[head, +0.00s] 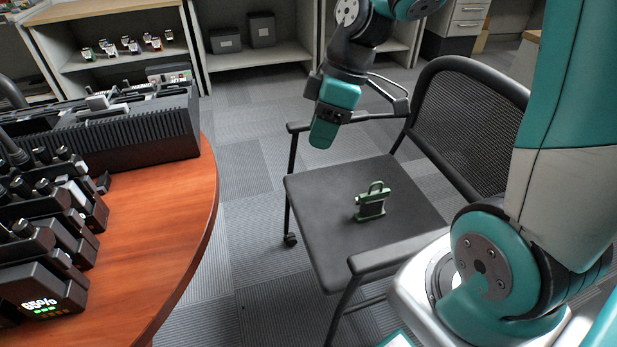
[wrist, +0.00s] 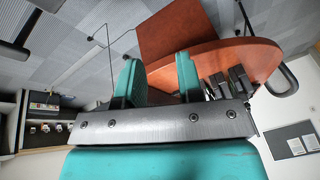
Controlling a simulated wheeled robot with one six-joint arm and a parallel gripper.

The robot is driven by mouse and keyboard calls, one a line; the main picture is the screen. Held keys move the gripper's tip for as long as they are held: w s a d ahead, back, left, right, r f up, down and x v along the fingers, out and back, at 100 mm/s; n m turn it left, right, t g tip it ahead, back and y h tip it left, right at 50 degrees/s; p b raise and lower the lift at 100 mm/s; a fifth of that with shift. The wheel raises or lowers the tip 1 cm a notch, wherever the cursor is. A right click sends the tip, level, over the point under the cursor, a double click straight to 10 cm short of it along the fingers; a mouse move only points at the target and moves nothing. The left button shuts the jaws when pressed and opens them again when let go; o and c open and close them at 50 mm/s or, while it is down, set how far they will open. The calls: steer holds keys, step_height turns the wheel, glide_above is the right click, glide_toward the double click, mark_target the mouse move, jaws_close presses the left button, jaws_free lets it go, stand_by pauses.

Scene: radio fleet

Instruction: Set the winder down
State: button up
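The winder appears to be the small green frame with a loop handle (head: 371,202), standing upright on the dark seat of the office chair (head: 325,205). My gripper (head: 323,133) hangs above the back left part of the seat, clear of the green device. In the wrist view my gripper (wrist: 160,78) shows two teal fingers apart with nothing between them. The green device does not show in the wrist view.
A round-edged wooden table (head: 180,205) stands at the left with black radio chargers (head: 60,235) and a long black rack (head: 130,125). Shelves (head: 255,60) line the back. The chair's armrests and mesh backrest (head: 470,125) surround the seat. Carpet lies between table and chair.

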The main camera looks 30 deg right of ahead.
steer(key=s+a+r+m, duration=0.3)
steer(key=s+a+r, duration=0.2)
steer(key=s+a, duration=0.6)
steer(key=s, duration=0.3)
steer(key=shift+a+r+m, duration=0.2)
steer(key=shift+a+m, duration=0.2)
steer(key=shift+r, duration=0.1)
step_height(320, 180, up, 17)
steer(key=p, duration=1.7)
